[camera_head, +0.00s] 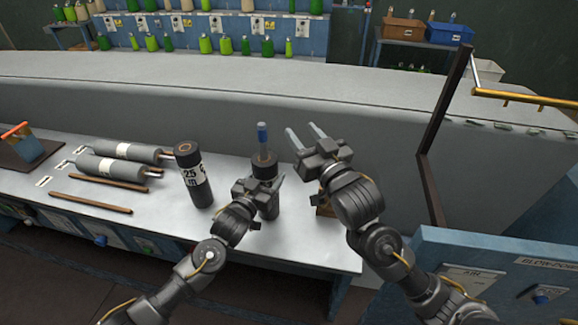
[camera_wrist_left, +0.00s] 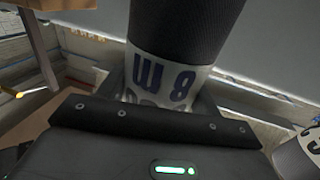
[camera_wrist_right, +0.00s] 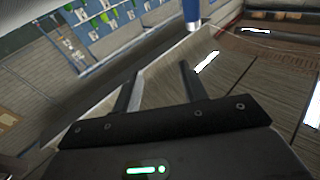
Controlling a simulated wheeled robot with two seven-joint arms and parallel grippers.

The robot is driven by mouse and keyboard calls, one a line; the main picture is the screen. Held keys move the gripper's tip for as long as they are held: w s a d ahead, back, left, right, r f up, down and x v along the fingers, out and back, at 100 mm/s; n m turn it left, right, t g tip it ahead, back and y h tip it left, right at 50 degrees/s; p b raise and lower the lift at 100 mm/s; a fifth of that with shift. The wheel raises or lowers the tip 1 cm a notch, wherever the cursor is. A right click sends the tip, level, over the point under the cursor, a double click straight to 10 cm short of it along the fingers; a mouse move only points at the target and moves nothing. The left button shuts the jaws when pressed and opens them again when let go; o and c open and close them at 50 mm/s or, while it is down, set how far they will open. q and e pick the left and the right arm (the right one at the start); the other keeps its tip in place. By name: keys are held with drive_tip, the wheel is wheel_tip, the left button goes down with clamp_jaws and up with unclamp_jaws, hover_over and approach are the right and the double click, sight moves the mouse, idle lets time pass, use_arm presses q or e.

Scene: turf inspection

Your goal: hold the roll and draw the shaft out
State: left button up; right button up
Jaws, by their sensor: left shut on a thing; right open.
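A dark roll (camera_head: 264,168) stands upright on the bench, with a blue-topped shaft (camera_head: 262,133) sticking up from its middle. My left gripper (camera_head: 266,184) is shut around the roll's side. In the left wrist view the roll (camera_wrist_left: 185,35) fills the space between the jaws, with a white label just above them. My right gripper (camera_head: 304,136) is open and empty, to the right of the shaft and apart from it. In the right wrist view the shaft's blue end (camera_wrist_right: 192,10) shows beyond the fingertips. The shaft's lower part is hidden inside the roll.
Another upright roll (camera_head: 192,178), labelled 25 m, stands to the left. Grey rolls (camera_head: 108,168) and a brown bar (camera_head: 90,202) lie farther left. A wooden block (camera_head: 324,208) is partly hidden behind my right arm. A dark post (camera_head: 431,185) rises on the right.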

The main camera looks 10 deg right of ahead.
drive_tip(key=n+g+y, duration=0.1)
drive_tip(key=n+g, duration=0.1)
approach(265, 143)
drive_tip(key=x, duration=1.1)
clamp_jaws()
idle(0.4)
